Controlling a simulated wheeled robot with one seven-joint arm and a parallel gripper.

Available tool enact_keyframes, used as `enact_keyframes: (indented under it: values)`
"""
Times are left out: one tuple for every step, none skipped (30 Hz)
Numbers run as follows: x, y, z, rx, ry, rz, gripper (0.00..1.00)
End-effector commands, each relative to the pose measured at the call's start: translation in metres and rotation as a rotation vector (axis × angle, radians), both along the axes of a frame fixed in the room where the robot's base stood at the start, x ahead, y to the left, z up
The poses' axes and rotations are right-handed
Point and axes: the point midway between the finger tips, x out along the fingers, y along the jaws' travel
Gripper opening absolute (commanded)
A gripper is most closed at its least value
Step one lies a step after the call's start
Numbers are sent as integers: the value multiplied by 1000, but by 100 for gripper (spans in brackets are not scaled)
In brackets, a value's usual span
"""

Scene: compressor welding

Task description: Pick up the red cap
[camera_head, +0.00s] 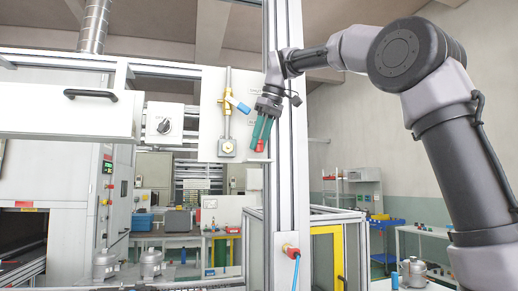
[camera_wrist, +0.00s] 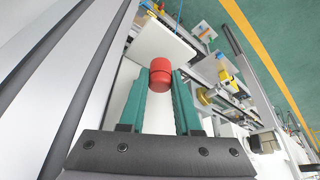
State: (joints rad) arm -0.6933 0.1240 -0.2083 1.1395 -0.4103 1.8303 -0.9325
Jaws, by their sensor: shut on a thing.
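The red cap (camera_wrist: 160,74) is between the tips of the two green fingers of my gripper (camera_wrist: 160,88) in the wrist view. The gripper is shut on it, and the cap sticks out past the fingertips. In the head view my gripper (camera_head: 260,143) hangs tilted downward in front of the machine's white panel, beside the tall metal post. The red cap (camera_head: 260,146) shows there at the lower end of the fingers, partly covered by them. The cap appears held in the air, clear of any surface.
A brass fitting with a blue-handled valve (camera_head: 237,104) is on the white panel (camera_head: 209,88), just left of my gripper. The tall metal post (camera_head: 286,190) stands close on the right. A red fitting with a blue hose (camera_head: 291,250) is lower on the post.

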Motion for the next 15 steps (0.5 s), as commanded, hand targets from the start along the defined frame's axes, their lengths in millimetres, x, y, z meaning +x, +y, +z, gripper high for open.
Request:
enact_keyframes:
  values:
    - [1,0,7,1,-1,-2,0]
    - [1,0,11,2,-1,-1,0]
    - [1,0,16,1,-2,0,0]
    - [1,0,19,1,-2,-1,0]
    - [1,0,23,2,-1,-1,0]
    - [1,0,27,2,-1,-1,0]
    - [1,0,30,2,-1,-1,0]
    - [1,0,33,0,-1,-1,0]
    - [1,0,36,2,-1,-2,0]
    - [1,0,39,0,-1,-1,0]
    - [1,0,41,0,-1,-1,0]
    - [1,0,44,0,-1,-1,0]
    - [1,0,47,1,0,-1,0]
    - [0,0,49,2,-1,-1,0]
    - [-6,-1,49,3,0,1,0]
